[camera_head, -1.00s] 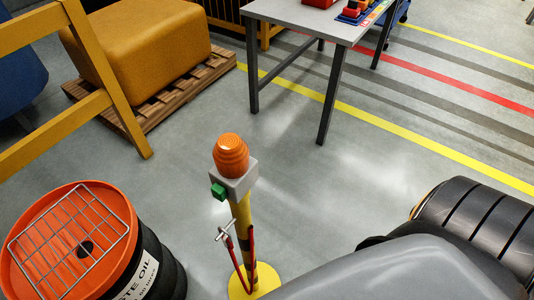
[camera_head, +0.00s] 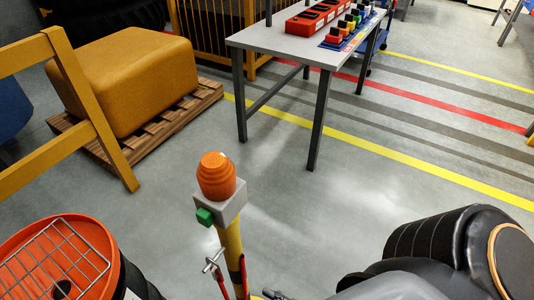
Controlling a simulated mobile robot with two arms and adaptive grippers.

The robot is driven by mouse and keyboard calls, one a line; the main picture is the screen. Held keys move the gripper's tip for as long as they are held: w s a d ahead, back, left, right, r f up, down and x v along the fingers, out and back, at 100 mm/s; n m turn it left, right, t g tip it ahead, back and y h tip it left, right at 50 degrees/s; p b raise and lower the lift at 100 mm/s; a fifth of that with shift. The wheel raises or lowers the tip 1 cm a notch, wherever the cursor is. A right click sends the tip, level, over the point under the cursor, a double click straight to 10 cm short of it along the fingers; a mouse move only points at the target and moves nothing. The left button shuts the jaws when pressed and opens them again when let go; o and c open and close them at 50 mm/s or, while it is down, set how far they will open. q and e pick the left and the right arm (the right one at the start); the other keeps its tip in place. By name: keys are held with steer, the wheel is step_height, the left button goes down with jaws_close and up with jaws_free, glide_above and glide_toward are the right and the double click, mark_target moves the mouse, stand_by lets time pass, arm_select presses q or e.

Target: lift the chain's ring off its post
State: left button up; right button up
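A yellow post (camera_head: 231,240) stands upright at the lower middle, with a grey box (camera_head: 231,207), a green button (camera_head: 204,216) and an orange dome (camera_head: 216,176) on top. A silver metal fitting (camera_head: 213,262) sticks out at its left side, and a red strip (camera_head: 222,286) runs down below it. I cannot make out which part is the chain's ring. The post's foot is below the frame. A small dark piece (camera_head: 274,294) at the bottom edge, right of the post, may be the tip of my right gripper; its fingers do not show clearly. My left gripper is out of view.
An orange-topped drum (camera_head: 25,232) with a wire rack (camera_head: 58,262) stands at lower left. A yellow frame (camera_head: 90,110) and a pallet (camera_head: 170,126) with a mustard block are at left. A grey table (camera_head: 260,38) stands behind.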

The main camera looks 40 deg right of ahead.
mark_target(221, 275)
steer(key=x, duration=0.9)
steer(key=p+x, duration=0.1)
steer(key=x, duration=0.4)
steer(key=shift+r, duration=0.4)
steer(key=shift+s, duration=0.1)
jaws_close()
